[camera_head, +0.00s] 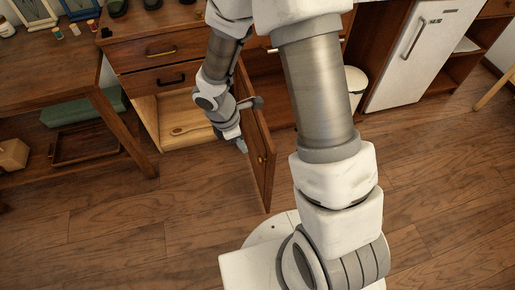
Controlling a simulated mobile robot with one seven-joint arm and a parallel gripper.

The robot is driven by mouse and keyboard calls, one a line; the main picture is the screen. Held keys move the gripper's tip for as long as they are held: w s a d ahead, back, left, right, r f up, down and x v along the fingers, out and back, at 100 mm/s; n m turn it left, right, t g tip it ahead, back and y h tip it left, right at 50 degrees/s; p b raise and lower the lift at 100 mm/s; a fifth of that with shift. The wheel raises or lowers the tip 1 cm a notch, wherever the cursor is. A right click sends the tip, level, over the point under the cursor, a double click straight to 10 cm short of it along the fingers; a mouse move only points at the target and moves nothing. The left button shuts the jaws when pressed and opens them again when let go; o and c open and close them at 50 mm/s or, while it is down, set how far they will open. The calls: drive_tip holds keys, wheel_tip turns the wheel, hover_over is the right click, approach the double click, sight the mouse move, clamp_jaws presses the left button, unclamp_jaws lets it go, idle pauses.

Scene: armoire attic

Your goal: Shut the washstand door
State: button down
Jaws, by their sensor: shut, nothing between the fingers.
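The washstand (161,80) is a brown wooden cabinet at the upper left with drawers above a pale, open compartment (188,115). Its door (262,182) stands open, swung out into the room on the right side of the compartment. A small brass knob (261,159) shows on the door. My gripper (243,147) is shut and empty, pointing down just left of the door, in front of the opening. I cannot tell whether it touches the door. My arm hides part of the cabinet to the right of the door.
A wooden table (50,74) stands at the left, with a green box (83,110) and a tray (90,143) below it. A white fridge (410,55) and a white bin (355,84) are at the right. The wooden floor (110,225) is clear in front.

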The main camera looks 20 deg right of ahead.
drive_tip(key=d+f+b, duration=0.4)
drive_tip(key=d+f, duration=0.2)
drive_tip(key=f, duration=0.3)
drive_tip(key=shift+d+f+b, duration=0.15)
drive_tip(key=shift+d+b, duration=0.05)
drive_tip(key=shift+b, duration=0.1)
